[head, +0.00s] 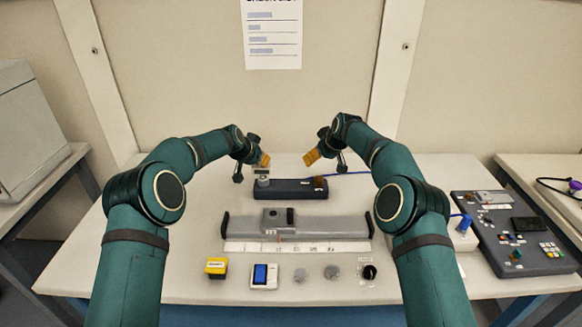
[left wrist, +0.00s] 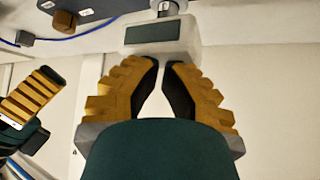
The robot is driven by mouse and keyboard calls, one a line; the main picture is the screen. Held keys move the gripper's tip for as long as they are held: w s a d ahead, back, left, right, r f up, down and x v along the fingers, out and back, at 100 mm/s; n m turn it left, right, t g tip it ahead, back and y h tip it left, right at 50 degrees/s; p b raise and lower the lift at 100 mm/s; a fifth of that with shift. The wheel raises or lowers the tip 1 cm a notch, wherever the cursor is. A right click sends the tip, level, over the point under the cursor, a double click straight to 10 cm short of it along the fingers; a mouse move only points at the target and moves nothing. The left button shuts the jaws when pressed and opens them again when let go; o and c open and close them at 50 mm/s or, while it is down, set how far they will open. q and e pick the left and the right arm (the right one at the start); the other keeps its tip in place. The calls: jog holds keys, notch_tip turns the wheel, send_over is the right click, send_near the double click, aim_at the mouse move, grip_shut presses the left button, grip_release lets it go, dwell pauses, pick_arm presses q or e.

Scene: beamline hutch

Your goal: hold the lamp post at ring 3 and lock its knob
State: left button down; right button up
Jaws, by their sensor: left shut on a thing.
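The lamp post stands at the left end of a dark base (head: 300,189). Its pale head (head: 261,171) with a dark panel also shows in the left wrist view (left wrist: 183,47), where a short metal stem (left wrist: 163,9) joins it. My left gripper (head: 264,160) is at the head. In the left wrist view its yellow fingers (left wrist: 163,64) are shut on the head's edge. A brown knob-like piece (head: 320,182) sits at the base's right end; I cannot tell if it is the lock knob. The ring marks are not readable. My right gripper (head: 312,157) is raised above the base's right side, apart from it.
A long grey rail fixture (head: 340,228) lies in front of the base. A blue cable (head: 350,173) runs right from the base. A dark panel (head: 520,248) sits far right.

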pick_arm(q)
jog(key=shift+r, duration=3.45)
